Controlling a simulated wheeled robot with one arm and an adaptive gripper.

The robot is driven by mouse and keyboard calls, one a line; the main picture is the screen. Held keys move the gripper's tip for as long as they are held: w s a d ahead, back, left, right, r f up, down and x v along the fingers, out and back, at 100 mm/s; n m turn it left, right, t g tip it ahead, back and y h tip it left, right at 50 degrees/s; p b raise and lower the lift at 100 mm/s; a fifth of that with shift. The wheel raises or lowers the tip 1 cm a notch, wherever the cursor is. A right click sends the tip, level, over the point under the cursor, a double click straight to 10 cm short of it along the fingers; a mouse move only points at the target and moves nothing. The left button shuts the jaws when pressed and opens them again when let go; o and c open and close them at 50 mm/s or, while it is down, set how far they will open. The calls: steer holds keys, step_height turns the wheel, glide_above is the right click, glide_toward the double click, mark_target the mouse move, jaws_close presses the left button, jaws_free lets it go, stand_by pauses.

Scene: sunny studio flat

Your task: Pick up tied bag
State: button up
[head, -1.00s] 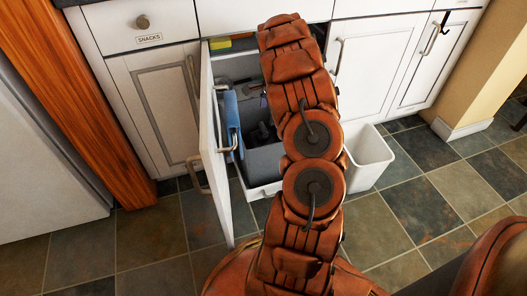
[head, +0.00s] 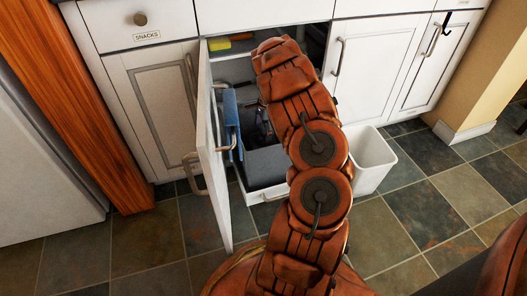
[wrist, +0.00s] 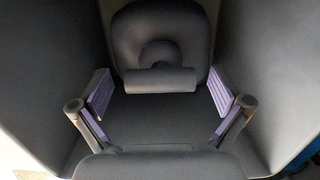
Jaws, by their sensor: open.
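In the wrist view, a smooth dark grey rounded shape (wrist: 160,35) with a knob and a short bar in front of it lies between and beyond my fingers. It appears to be the tied bag, though its dark grey merges with the surroundings. My gripper (wrist: 160,93) is open, with a purple pad on each side and nothing clasped between them. Grey walls rise on both sides. In the head view, my gripper is down inside the grey bin (head: 266,167) in the open cabinet, mostly hidden by my arm. The bag cannot be made out there.
The open cabinet door (head: 212,150) stands close on the left, with a blue cloth (head: 232,122) on its rail. A white bin (head: 371,162) stands right of my arm. A yellow-green item (head: 217,43) lies at the cabinet's upper left. Tiled floor is free at the right.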

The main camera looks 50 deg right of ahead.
steer(key=shift+c, duration=0.4)
steer(key=c, duration=1.3)
steer(key=shift+c, duration=0.7)
steer(key=shift+r, duration=0.15)
